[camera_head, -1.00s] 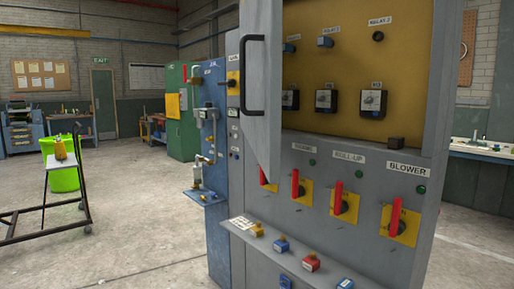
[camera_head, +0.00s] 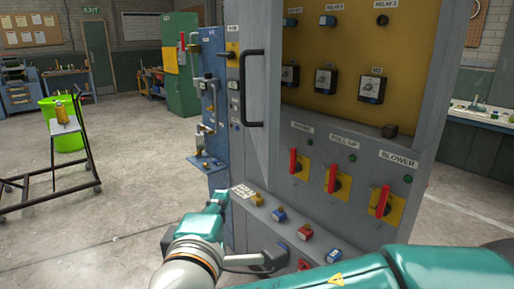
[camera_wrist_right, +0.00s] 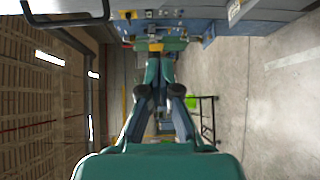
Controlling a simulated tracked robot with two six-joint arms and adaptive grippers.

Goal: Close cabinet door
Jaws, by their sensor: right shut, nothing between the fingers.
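The grey cabinet (camera_head: 285,200) stands at the centre right, its yellow inner panel (camera_head: 345,60) with relays exposed. Its grey door (camera_head: 262,145) stands open at the left side of that compartment, with a black bar handle (camera_head: 247,88) on it. The handle also shows at the upper left of the right wrist view (camera_wrist_right: 68,17). My right gripper (camera_head: 218,200), teal, is shut and empty, low at the left of the cabinet's control ledge, below the door and apart from the handle. Its fingers come together in the right wrist view (camera_wrist_right: 156,62). My left gripper is not in view.
Red-handled switches (camera_head: 331,178) and small buttons (camera_head: 304,232) sit below the opening. A blue panel (camera_head: 208,100) stands left of the cabinet. A cart (camera_head: 68,155) and green bin (camera_head: 65,120) stand farther left. The floor (camera_head: 130,200) between is clear.

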